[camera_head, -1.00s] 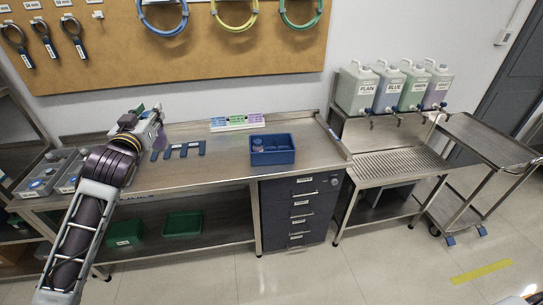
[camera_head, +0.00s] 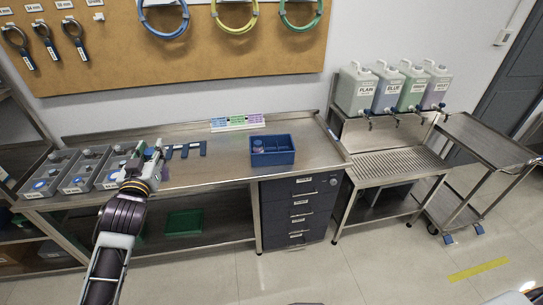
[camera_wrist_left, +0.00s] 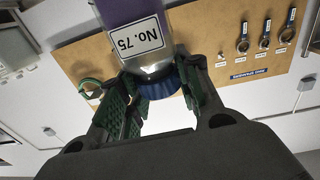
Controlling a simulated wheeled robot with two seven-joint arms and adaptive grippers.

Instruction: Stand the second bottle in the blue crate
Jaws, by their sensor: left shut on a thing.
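My left gripper (camera_head: 149,158) is over the left part of the steel bench. It is shut on a bottle (camera_wrist_left: 137,42) with purple contents, a "No. 75" label and a ribbed blue cap. The cap end lies between the green-padded fingers. In the head view the bottle (camera_head: 163,171) is small and partly hidden by the gripper. The blue crate (camera_head: 273,159) stands on the bench to the right, well apart from the gripper. Something small shows inside its left part, too small to identify. My right gripper is not in view.
Several grey trays (camera_head: 75,184) line the bench's left end. A rack with coloured labels (camera_head: 236,123) stands behind. The bench in front of the crate is clear.

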